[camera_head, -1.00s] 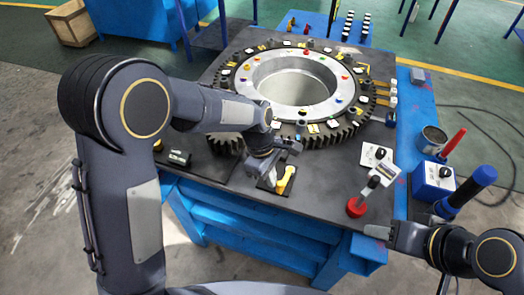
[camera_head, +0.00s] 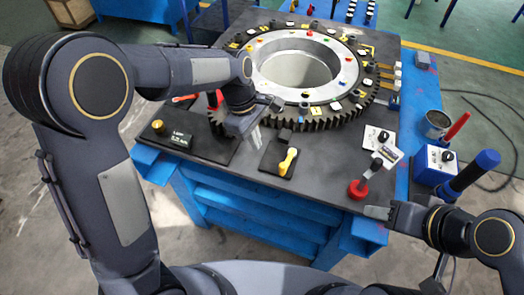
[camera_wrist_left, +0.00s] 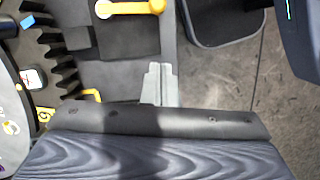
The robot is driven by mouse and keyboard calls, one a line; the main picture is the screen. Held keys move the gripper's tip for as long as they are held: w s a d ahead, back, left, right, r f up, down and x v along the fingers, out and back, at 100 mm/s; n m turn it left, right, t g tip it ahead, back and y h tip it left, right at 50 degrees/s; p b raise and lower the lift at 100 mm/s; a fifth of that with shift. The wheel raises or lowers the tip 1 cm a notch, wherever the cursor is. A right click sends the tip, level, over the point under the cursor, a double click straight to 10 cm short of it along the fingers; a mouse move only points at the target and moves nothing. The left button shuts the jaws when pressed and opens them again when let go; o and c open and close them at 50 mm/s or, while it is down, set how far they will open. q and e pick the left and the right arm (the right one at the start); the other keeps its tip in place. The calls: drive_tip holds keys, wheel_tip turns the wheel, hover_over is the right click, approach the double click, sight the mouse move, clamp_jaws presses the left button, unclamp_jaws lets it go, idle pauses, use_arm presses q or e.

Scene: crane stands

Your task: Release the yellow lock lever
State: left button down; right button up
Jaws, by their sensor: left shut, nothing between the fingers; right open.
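The yellow lock lever (camera_head: 287,164) has a pale rounded end and sits on a small black plate (camera_head: 270,164) near the table's front edge. It also shows at the top of the left wrist view (camera_wrist_left: 132,8). My left gripper (camera_head: 253,134) is shut and empty, left of the lever and apart from it. Its fingertips (camera_wrist_left: 158,84) show closed together in the left wrist view, with a gap between them and the lever. My right gripper (camera_head: 376,212) is open and empty at the table's right front, near a red-based lever (camera_head: 358,189).
A large dark gear ring (camera_head: 325,117) with a metal hub fills the back of the table. A black box (camera_head: 185,142) with a brass knob stands at the left. A blue box (camera_head: 435,165) and a blue-handled tool (camera_head: 474,173) are at the right.

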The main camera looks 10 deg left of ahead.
use_arm(q)
drive_tip(key=shift+v, duration=2.1)
drive_tip(key=shift+a, duration=0.1)
drive_tip(key=s+a+r+m+t+h, duration=0.25)
drive_tip(key=s+a+r+m, duration=0.25)
drive_tip(key=s+a, duration=0.5)
drive_tip(key=s+a+f+m+t, duration=0.1)
drive_tip(key=s+m+t, duration=0.1)
drive_tip(key=s, duration=0.3)
drive_tip(key=s+a+f+m+t+y, duration=0.1)
drive_tip(key=s+m+t, duration=0.1)
drive_tip(key=s+m, duration=0.2)
drive_tip(key=shift+s+a+f, duration=0.25)
drive_tip(key=shift+s+a, duration=0.15)
drive_tip(key=shift+s, duration=0.55)
